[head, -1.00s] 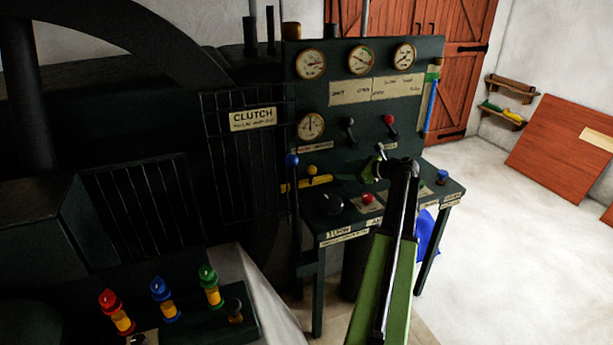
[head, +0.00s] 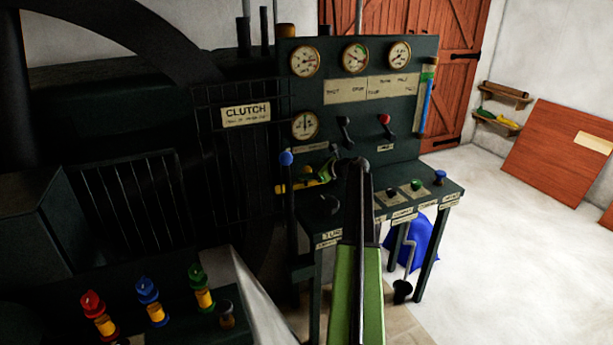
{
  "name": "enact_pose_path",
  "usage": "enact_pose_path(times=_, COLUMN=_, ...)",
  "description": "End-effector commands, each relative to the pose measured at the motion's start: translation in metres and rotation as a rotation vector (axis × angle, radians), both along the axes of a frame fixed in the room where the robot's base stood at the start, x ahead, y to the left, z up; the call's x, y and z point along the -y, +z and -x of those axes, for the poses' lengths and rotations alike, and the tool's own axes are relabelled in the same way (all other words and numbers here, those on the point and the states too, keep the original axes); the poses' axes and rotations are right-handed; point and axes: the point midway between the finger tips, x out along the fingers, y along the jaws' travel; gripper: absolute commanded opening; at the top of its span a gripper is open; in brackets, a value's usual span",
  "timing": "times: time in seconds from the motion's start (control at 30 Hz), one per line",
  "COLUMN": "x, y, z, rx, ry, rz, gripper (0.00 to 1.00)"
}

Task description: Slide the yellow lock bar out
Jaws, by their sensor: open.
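The yellow lock bar (head: 299,187) lies across the lower left of the dark green control panel, behind a blue-knobbed lever (head: 286,158). A small yellow knob shows just above the bar. My green gripper (head: 323,170) is open at the right end of the bar and overlaps that end and part of the knob in the picture. I cannot tell whether it touches either one. Nothing shows between its jaws.
The panel's shelf below carries a black knob (head: 323,206) and several buttons. Black and red levers (head: 384,120) stand at the right. A clutch guard (head: 246,115) is at the left. Floor is clear at right.

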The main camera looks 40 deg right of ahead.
Motion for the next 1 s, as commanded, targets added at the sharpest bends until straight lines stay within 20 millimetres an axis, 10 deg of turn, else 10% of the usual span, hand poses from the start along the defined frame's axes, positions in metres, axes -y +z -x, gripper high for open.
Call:
enact_pose_path(times=0.3, x=-0.0013, y=-0.0009, z=-0.0041, rx=0.000, ry=0.000, rz=0.000, gripper=0.59)
enact_pose_path(times=0.73, x=-0.0019, y=-0.0009, z=-0.0045, rx=0.001, ry=0.001, rz=0.000, gripper=0.02)
enact_pose_path(times=1.0, x=-0.0021, y=-0.0010, z=-0.0048, rx=0.001, ry=0.002, rz=0.000, gripper=0.00)
